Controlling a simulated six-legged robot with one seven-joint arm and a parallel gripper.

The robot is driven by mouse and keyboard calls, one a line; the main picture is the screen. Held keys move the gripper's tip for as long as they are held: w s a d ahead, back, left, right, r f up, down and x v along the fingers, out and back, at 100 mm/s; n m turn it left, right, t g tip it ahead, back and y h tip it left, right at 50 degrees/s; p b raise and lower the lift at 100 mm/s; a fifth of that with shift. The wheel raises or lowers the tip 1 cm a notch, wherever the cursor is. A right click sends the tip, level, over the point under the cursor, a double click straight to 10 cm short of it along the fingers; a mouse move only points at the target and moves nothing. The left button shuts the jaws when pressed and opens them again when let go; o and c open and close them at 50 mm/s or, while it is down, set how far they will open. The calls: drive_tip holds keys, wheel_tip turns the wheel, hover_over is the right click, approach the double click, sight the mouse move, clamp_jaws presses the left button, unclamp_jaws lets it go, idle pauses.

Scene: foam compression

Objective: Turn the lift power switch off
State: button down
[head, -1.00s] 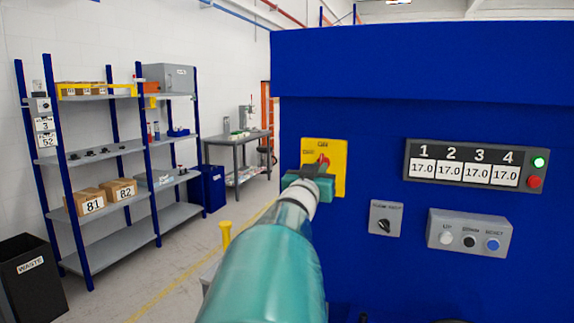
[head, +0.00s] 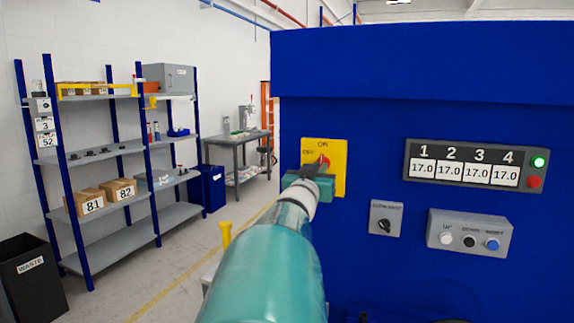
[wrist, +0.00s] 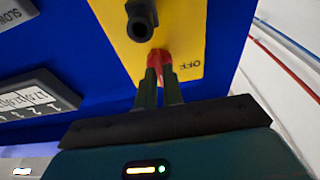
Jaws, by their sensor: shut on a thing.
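The lift power switch is a yellow plate (head: 340,155) with a red handle (head: 324,160) on the front of a blue machine. The plate carries ON at its top and OFF toward its left in the head view. My gripper (head: 315,172) is in front of the plate and hides its lower left part. In the wrist view the two dark fingers (wrist: 160,78) are shut on the red handle (wrist: 160,56), near the OFF lettering. A black round part (wrist: 141,24) stands out from the plate beside the handle. The handle's exact angle is hard to tell.
To the right of the switch are a dark rotary knob panel (head: 384,219), a grey button box (head: 469,233) and a display (head: 473,166) reading 17.0 in each field, its green light lit. Shelving (head: 90,155) and a waste bin (head: 30,285) stand at left, with open floor between.

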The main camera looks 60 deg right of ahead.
idle(0.4)
drive_tip(key=n+t, duration=0.1)
drive_tip(key=n, duration=0.2)
drive_tip(key=n+t, duration=0.1)
drive_tip(key=n, duration=0.3)
drive_tip(key=shift+s+y, duration=0.15)
drive_tip(key=shift+y, duration=0.15)
drive_tip(key=n, duration=0.4)
drive_tip(key=shift+r+n+t+y, duration=0.15)
drive_tip(key=shift+n+t+y, duration=0.15)
drive_tip(key=shift+t+y, duration=0.1)
drive_tip(key=shift+s+n, duration=0.1)
drive_tip(key=shift+n, duration=1.2)
drive_tip(key=shift+r+n+y, duration=0.1)
drive_tip(key=shift+n+y, duration=0.4)
drive_tip(key=shift+n, duration=0.4)
drive_tip(key=n, duration=0.4)
drive_tip(key=shift+y, duration=0.3)
drive_tip(key=c, duration=0.8)
unclamp_jaws()
